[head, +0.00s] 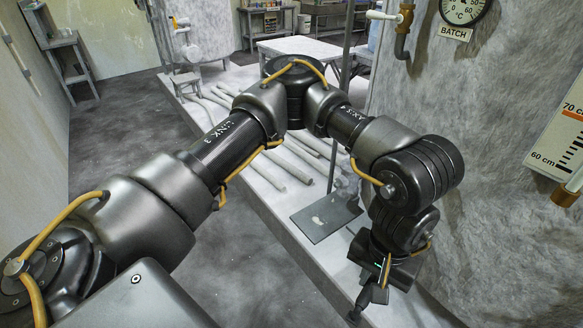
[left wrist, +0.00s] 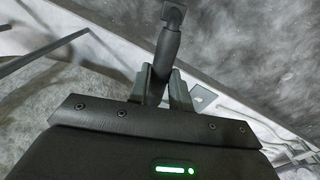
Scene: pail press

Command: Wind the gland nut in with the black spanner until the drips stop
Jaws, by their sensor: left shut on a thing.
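My left gripper (head: 374,287) hangs low beside the big grey vat wall, above the pale ledge. It is shut on a black tool (head: 357,312), which looks like the spanner and points down and toward the front. In the left wrist view the gripper's fingers (left wrist: 170,88) close on the spanner's handle (left wrist: 166,52), and its blocky head (left wrist: 173,14) is at the top edge. The head looks clear of any fitting. I cannot make out the gland nut or any drips in either view. My right gripper is not in view.
The rough grey vat (head: 480,150) fills the right side. It carries a dial gauge (head: 464,10), a pipe with a white-handled tap (head: 384,16) and a level scale (head: 568,140). A dark plate (head: 318,222) with a pale patch lies on the ledge. Open floor (head: 110,135) lies left.

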